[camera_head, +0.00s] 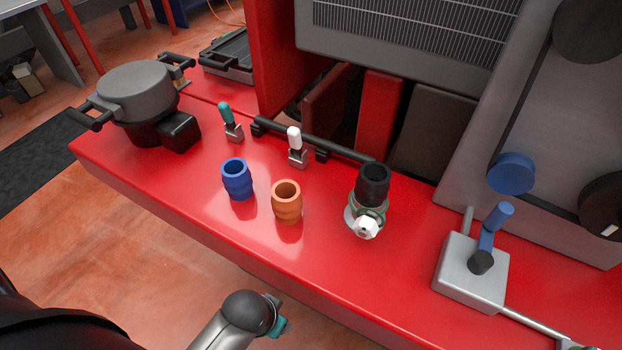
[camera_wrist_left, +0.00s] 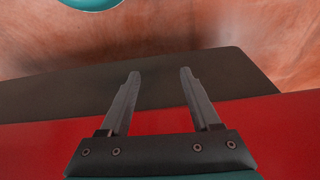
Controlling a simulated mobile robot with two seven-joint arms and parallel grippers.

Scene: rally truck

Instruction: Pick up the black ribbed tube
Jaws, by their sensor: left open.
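The black ribbed tube (camera_head: 373,184) stands on the red truck surface, right of the orange cup-shaped piece. It sits upright on a metal and green fitting (camera_head: 365,215) with a white hex cap at its front. Nothing of mine touches it. My left gripper (camera_wrist_left: 160,73) is open and empty in the left wrist view, with its two fingers apart over a dark and red surface. The tube is not seen in that view. In the head view, part of my arm shows at the bottom, but no gripper fingers. My right gripper is not in view.
A blue piece (camera_head: 237,181) and an orange piece (camera_head: 287,202) stand left of the tube. A black bar (camera_head: 325,142) runs behind it. A lever box (camera_head: 471,271) stands to the right. A grey round pot-like unit (camera_head: 137,91) is far left. The red front edge is clear.

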